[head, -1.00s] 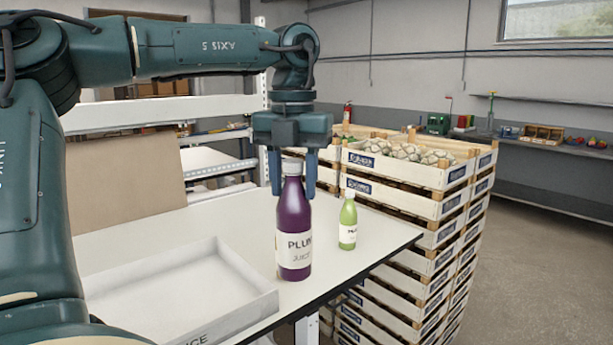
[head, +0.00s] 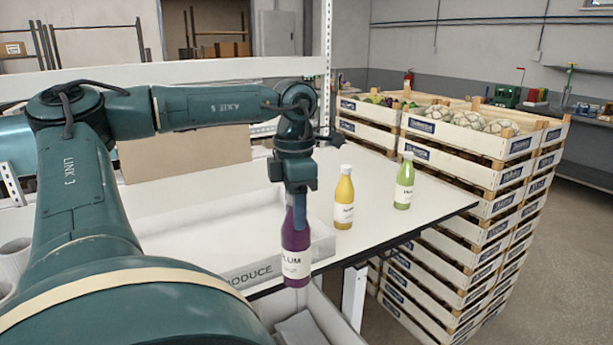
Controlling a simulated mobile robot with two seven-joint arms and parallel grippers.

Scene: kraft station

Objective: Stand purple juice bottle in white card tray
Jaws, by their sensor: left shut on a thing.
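The purple juice bottle (head: 296,245) hangs upright in my left gripper (head: 296,205), which is shut around its upper part. The fingers and the wrist hide the cap. The white card tray (head: 245,273) lies on the table behind the bottle, with printed lettering on its front wall. In the head view the bottle overlaps the tray's right part, and its base shows lower than the tray's front wall. My left arm hides part of the tray. My right gripper is not in view.
A yellow bottle (head: 344,203) and a green bottle (head: 404,183) stand on the white table (head: 385,222), right of the tray. Stacked wooden crates (head: 480,200) stand beyond the table's right end. A brown board (head: 180,165) stands behind the tray.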

